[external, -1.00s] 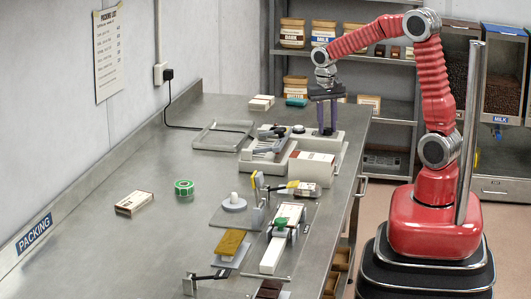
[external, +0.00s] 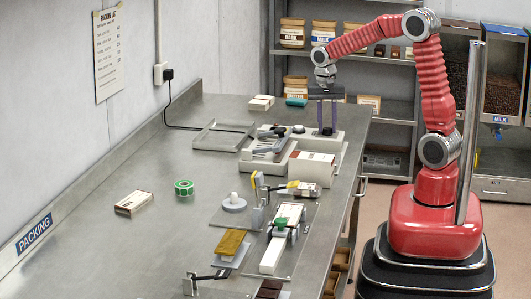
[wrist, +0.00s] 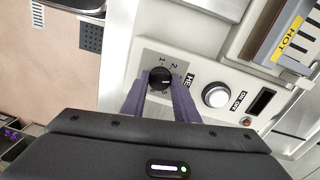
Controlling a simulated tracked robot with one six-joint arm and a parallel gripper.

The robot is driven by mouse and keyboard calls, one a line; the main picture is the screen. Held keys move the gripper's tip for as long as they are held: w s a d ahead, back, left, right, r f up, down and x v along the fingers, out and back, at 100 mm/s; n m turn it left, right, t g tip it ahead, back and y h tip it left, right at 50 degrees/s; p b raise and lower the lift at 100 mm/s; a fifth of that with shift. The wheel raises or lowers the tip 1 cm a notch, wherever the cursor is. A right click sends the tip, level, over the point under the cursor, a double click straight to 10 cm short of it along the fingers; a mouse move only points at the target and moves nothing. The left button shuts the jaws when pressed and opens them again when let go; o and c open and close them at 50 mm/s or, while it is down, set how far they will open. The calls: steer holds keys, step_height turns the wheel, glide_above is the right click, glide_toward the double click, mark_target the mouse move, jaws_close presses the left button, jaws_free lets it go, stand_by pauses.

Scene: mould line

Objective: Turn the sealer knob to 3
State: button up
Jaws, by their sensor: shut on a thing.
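The sealer (external: 345,139) stands at the far end of the steel bench, with its pale control panel also in the wrist view (wrist: 206,60). The black sealer knob (wrist: 160,78) has a white pointer mark and sits on a grey dial plate. The digits 1 and 2 are readable beside it; a 3 is not visible. My gripper (wrist: 163,88) points down over the panel, and its purple fingers are shut on the knob, one on each side. Which digit the pointer meets is hard to tell.
A round white button (wrist: 216,95) and a small switch (wrist: 262,101) sit right of the knob. A yellow HOT label (wrist: 291,34) marks the sealer's bar. A white box (external: 311,167) stands on the near side. A tape roll (external: 184,187) lies on open bench.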

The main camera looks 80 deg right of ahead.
mark_target(325, 128)
steer(key=o, duration=1.1)
steer(key=shift+c, duration=0.2)
step_height(325, 128, up, 14)
steer(key=shift+w+f, duration=0.15)
steer(key=shift+w, duration=0.2)
